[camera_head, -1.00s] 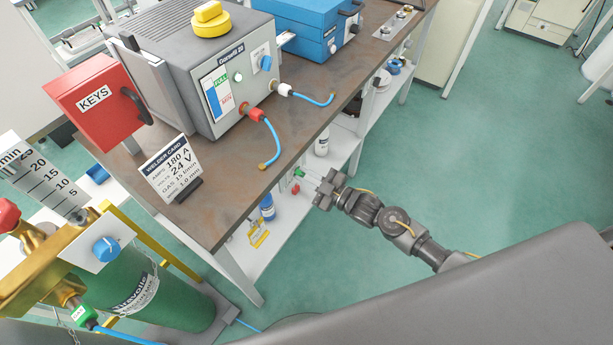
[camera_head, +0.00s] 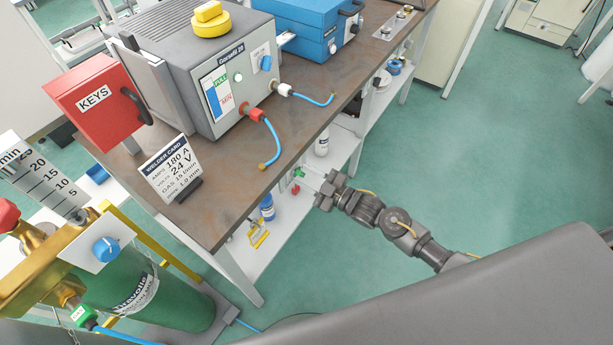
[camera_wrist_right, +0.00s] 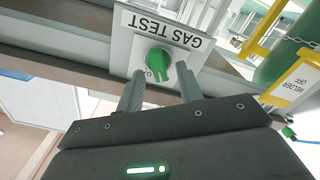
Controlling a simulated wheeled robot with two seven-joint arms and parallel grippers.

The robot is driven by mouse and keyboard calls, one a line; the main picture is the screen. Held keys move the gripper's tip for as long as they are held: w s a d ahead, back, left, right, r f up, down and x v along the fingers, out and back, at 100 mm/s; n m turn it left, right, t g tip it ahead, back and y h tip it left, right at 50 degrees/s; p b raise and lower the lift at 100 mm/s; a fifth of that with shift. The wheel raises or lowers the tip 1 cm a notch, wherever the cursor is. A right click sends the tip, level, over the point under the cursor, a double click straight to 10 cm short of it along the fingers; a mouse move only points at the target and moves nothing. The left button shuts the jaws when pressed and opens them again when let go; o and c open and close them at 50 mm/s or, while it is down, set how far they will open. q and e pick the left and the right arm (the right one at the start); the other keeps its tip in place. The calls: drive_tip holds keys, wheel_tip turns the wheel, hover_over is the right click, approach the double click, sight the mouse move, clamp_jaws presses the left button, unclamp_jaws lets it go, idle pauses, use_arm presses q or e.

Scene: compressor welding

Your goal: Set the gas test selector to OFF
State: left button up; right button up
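The gas test selector is a round green knob (camera_wrist_right: 159,62) on a white plate, under an upside-down GAS TEST label (camera_wrist_right: 161,27), in the right wrist view. Printing beside the knob is partly hidden, so its setting is not readable. My right gripper (camera_wrist_right: 160,76) is open, its two grey fingers spread on either side of the knob's near edge. Contact cannot be told. In the head view my right gripper (camera_head: 312,183) is at the bench's front side, below the top; a small green thing (camera_head: 298,173) shows by its fingers. My left gripper is not in view.
The workbench top (camera_head: 215,218) overhangs close to my right gripper. On it stand a grey welder (camera_head: 190,70), a red KEYS box (camera_head: 95,100) and a welder card (camera_head: 170,168). A green gas cylinder (camera_head: 180,312) stands at lower left. The floor to the right is clear.

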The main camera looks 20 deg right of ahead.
drive_tip(key=b+v, duration=0.1)
drive_tip(key=v, duration=0.9)
drive_tip(key=shift+s, duration=0.2)
drive_tip(key=shift+d+f, duration=0.1)
drive_tip(key=shift+d, duration=0.05)
